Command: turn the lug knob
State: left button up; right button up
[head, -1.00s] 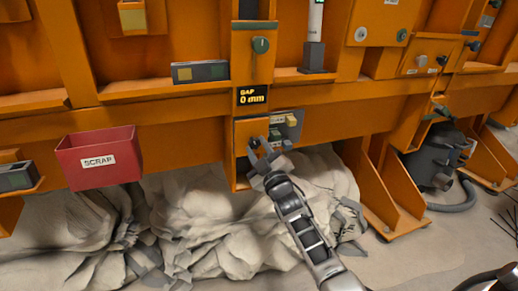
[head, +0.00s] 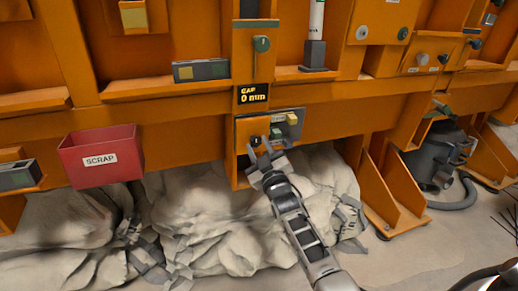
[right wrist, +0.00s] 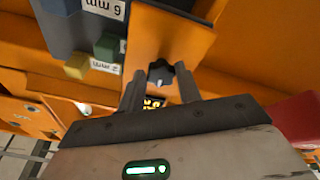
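The lug knob, a small dark lobed knob (right wrist: 158,73), sits on an orange plate (right wrist: 175,45) in the right wrist view. In the head view it shows as a small dark spot (head: 256,141) on the orange panel below the gap display. My right gripper (head: 264,150) is open, its fingers pointing at the panel. In the right wrist view its two fingers (right wrist: 160,90) stand apart on either side of the knob's line, and the knob shows between and slightly beyond the tips. Contact cannot be told.
A gap display (head: 253,94) reads 0 mm. A grey holder (right wrist: 75,30) with green and yellow blocks sits beside the knob plate. A red scrap bin (head: 100,160) hangs at left. Wrapped, lumpy material (head: 230,220) lies below.

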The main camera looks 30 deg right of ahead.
jog(key=o, duration=0.4)
jog(key=shift+c, duration=0.2)
pick_arm(q)
jog(key=shift+r, duration=0.1)
pick_arm(e)
jog(key=shift+s, duration=0.15)
pick_arm(q)
jog(key=shift+a+f+g+y+p, duration=0.3)
jog(key=shift+f+g+p, duration=0.1)
jog(key=shift+f+p, duration=0.4)
jog(key=shift+a+f+g+y+p, duration=0.2)
jog(key=shift+f+g+y+p, duration=0.15)
jog(key=shift+f+p, duration=0.4)
pick_arm(e)
jog(key=v, duration=1.5)
jog(key=shift+s, duration=0.35)
pick_arm(q)
jog(key=shift+r, duration=0.3)
pick_arm(e)
jog(key=shift+a+f, duration=0.1)
